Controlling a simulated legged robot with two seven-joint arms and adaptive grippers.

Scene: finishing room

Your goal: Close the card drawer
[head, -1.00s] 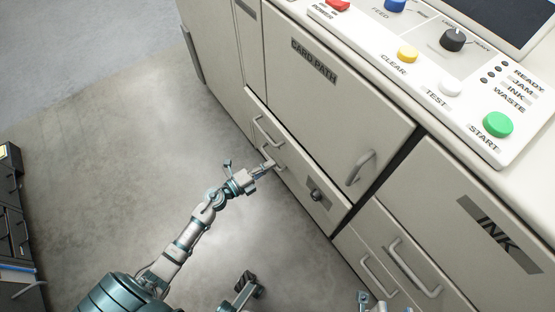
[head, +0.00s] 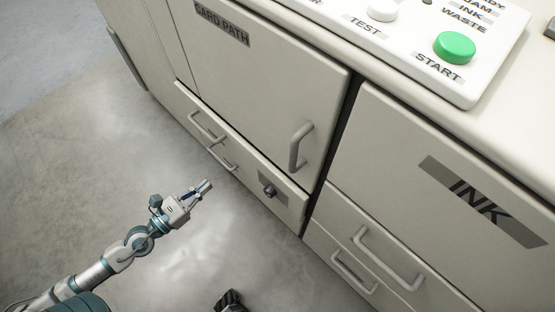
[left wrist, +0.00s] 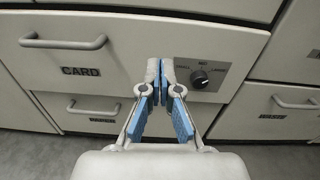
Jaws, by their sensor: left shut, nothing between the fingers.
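The card drawer (left wrist: 110,62) is a pale drawer front with a CARD label and a bar handle (left wrist: 62,43) in the left wrist view. In the head view its handle (head: 208,129) shows low on the cabinet, under the CARD PATH door. The drawer front looks flush with the fronts around it. My left gripper (head: 205,187) is shut and empty, in front of the cabinet and apart from it. In the left wrist view its blue-padded fingers (left wrist: 160,85) meet in front of the drawer, right of the CARD label.
A black knob (left wrist: 199,79) sits right of the CARD label. Below is another drawer with a handle (left wrist: 92,110). The CARD PATH door (head: 255,75) is shut, and the INK door (head: 445,180) stands to its right. The floor (head: 110,170) at left is clear.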

